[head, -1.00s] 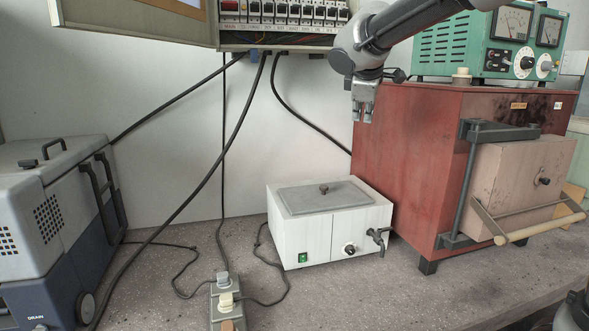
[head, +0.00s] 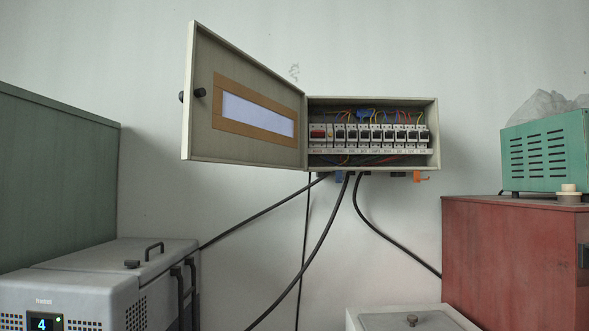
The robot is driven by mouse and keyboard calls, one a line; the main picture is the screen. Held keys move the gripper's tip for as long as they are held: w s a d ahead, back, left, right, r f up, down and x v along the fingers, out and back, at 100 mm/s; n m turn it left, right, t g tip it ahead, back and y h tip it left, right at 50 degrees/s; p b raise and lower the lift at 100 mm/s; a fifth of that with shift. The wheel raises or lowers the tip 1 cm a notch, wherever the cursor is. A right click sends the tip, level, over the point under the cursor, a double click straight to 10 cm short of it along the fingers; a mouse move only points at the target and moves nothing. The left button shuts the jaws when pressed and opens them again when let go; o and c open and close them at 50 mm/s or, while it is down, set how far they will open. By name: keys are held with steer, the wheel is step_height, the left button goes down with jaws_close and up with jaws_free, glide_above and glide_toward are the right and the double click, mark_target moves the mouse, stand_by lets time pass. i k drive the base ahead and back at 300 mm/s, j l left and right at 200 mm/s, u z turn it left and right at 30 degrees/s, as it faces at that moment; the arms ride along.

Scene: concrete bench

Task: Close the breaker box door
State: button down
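The breaker box (head: 432,160) is mounted on the wall in the middle of the head view. Its door (head: 204,140) stands wide open, swung out to the left from a hinge on the box's left edge. The door's inner face shows a white label in a tan frame, and a dark round knob (head: 200,92) sits near its free edge. Inside the box is a row of breakers (head: 370,134), one of them red, with coloured wires above. My gripper is not in this view.
Black cables (head: 322,240) hang from the box's underside, near a small orange hook (head: 420,177). A green cabinet (head: 55,180) and grey cooler (head: 80,290) stand left. A red furnace (head: 500,250) with a green instrument box (head: 545,155) stands right. A white bath (head: 370,318) is below.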

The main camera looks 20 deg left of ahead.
mark_target(215, 65)
steer(key=k+j, duration=0.1)
steer(key=j, duration=0.35)
steer(key=k+j+z, duration=0.1)
steer(key=j, duration=0.4)
steer(key=k+j, duration=0.1)
steer(key=j, duration=0.35)
steer(key=k+j+z, duration=0.15)
steer(key=j, duration=0.3)
steer(key=k+j, duration=0.1)
steer(key=j, duration=0.35)
steer(key=k+j+z, duration=0.1)
steer(key=j, duration=0.35)
steer(key=k+j, duration=0.2)
steer(key=j, duration=0.2)
steer(key=k+j+z, duration=0.1)
steer(key=j, duration=0.35)
steer(key=k, duration=0.05)
